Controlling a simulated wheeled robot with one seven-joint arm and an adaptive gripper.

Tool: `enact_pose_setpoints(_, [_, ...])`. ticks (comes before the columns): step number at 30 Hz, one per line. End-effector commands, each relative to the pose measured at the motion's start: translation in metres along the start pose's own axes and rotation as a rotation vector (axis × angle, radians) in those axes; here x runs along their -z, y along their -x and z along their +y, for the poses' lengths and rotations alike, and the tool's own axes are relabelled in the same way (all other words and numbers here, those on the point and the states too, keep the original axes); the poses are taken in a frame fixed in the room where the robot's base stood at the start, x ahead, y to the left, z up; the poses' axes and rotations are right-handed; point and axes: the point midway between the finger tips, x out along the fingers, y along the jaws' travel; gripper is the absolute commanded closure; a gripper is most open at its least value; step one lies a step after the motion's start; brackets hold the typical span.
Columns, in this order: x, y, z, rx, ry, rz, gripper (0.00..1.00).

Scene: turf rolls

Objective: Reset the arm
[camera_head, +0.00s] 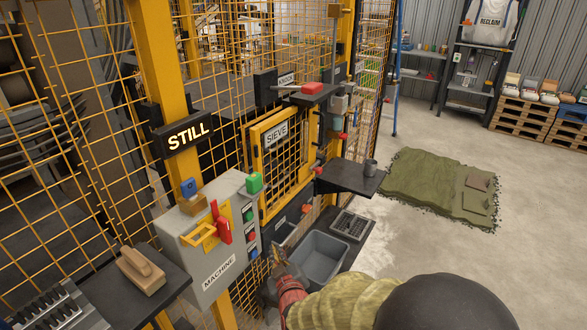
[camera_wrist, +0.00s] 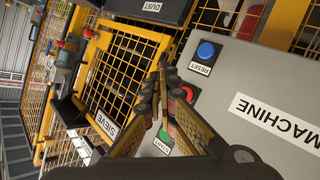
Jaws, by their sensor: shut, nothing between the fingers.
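My gripper (camera_head: 276,254) is at the lower middle of the head view, in front of the grey machine box and beside the grey bin. In the wrist view my gripper (camera_wrist: 166,75) is shut and empty, with its fingers pointing toward the panel. My arm, in a mottled tan sleeve, reaches in from the lower right. The machine box (camera_head: 218,282) carries a red handle (camera_head: 221,226), a yellow bracket and several buttons. In the wrist view a blue button (camera_wrist: 206,50) sits above a RESET label, and a green button (camera_wrist: 166,137) is partly hidden behind the fingers.
A yellow-framed SIEVE gate (camera_head: 264,176) stands behind the box. A grey bin (camera_head: 325,247) is right of my gripper, with a dark shelf (camera_head: 338,178) above. A wooden brush (camera_head: 141,270) lies on the left shelf. Green turf (camera_head: 425,174) lies on open floor at right.

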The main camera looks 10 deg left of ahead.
Motion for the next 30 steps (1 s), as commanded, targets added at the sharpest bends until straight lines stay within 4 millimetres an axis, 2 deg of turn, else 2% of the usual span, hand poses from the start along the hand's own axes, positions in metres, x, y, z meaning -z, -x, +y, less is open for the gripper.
enact_pose_setpoints(2, [-0.003, 0.0, -0.002, 0.008, -0.022, -0.012, 1.0])
enact_pose_setpoints(4, [-0.015, 0.001, -0.011, 0.041, -0.053, -0.058, 1.0])
enact_pose_setpoints(5, [-0.023, 0.002, -0.018, 0.062, -0.069, -0.087, 1.0])
enact_pose_setpoints(7, [-0.053, 0.011, -0.038, 0.129, -0.104, -0.19, 1.0])
enact_pose_setpoints(9, [-0.083, 0.028, -0.059, 0.204, -0.142, -0.313, 1.0])
enact_pose_setpoints(10, [-0.091, 0.038, -0.066, 0.233, -0.159, -0.364, 1.0])
enact_pose_setpoints(12, [-0.101, 0.063, -0.073, 0.288, -0.198, -0.471, 1.0])
enact_pose_setpoints(14, [-0.108, 0.087, -0.07, 0.319, -0.232, -0.56, 1.0])
enact_pose_setpoints(17, [-0.112, 0.131, -0.051, 0.342, -0.295, -0.7, 1.0])
enact_pose_setpoints(20, [-0.111, 0.182, -0.021, 0.335, -0.36, -0.825, 1.0])
enact_pose_setpoints(25, [-0.103, 0.28, 0.045, 0.259, -0.48, -0.988, 1.0])
enact_pose_setpoints(27, [-0.1, 0.321, 0.072, 0.207, -0.53, -1.025, 1.0])
enact_pose_setpoints(30, [-0.094, 0.371, 0.106, 0.121, -0.594, -1.034, 1.0])
